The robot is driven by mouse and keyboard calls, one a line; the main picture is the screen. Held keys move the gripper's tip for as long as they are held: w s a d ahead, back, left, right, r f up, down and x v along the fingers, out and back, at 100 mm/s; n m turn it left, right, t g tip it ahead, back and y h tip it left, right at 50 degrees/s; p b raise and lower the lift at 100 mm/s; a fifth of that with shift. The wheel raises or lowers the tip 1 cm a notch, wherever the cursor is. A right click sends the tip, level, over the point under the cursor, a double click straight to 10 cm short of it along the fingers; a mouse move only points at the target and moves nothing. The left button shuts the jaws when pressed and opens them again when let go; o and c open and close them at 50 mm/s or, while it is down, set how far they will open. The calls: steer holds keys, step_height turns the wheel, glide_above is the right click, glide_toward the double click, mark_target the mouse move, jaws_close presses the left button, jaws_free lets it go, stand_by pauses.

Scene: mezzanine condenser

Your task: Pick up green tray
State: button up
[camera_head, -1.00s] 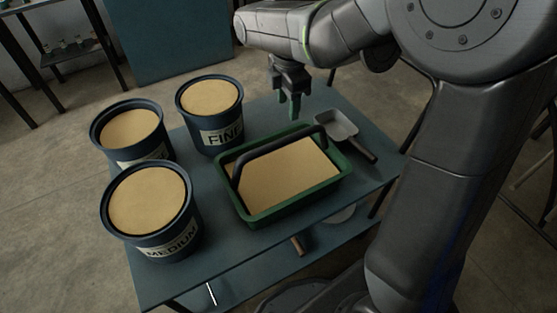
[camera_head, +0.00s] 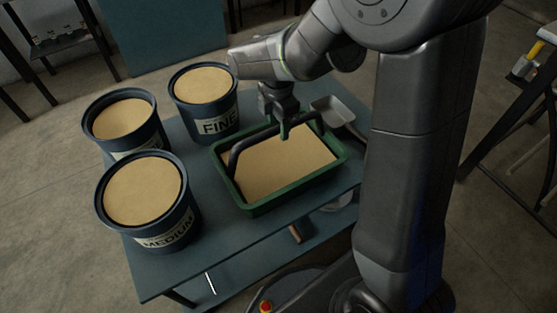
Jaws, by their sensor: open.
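The green tray (camera_head: 262,208) stands on the blue table, filled with flat tan sand-like material. A dark arched handle (camera_head: 238,150) spans it from the left side to the upper right. My gripper (camera_head: 284,134) points down over the tray's back part, close to the handle. It is open and holds nothing. From this view I cannot tell whether its fingers are around the handle or just in front of or behind it.
Three dark buckets of tan material, one marked FINE (camera_head: 205,105), one MEDIUM (camera_head: 150,205) and one at the back left (camera_head: 125,122), stand left of the tray. A grey scoop (camera_head: 332,110) lies behind its right side. The table's front (camera_head: 185,270) is clear.

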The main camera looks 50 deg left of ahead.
step_height(320, 180, down, 2)
steer(key=shift+f, duration=0.2)
steer(key=c, duration=1)
jaws_close()
steer(key=shift+r, duration=0.1)
steer(key=shift+w+a+r, duration=0.1)
stand_by(0.3)
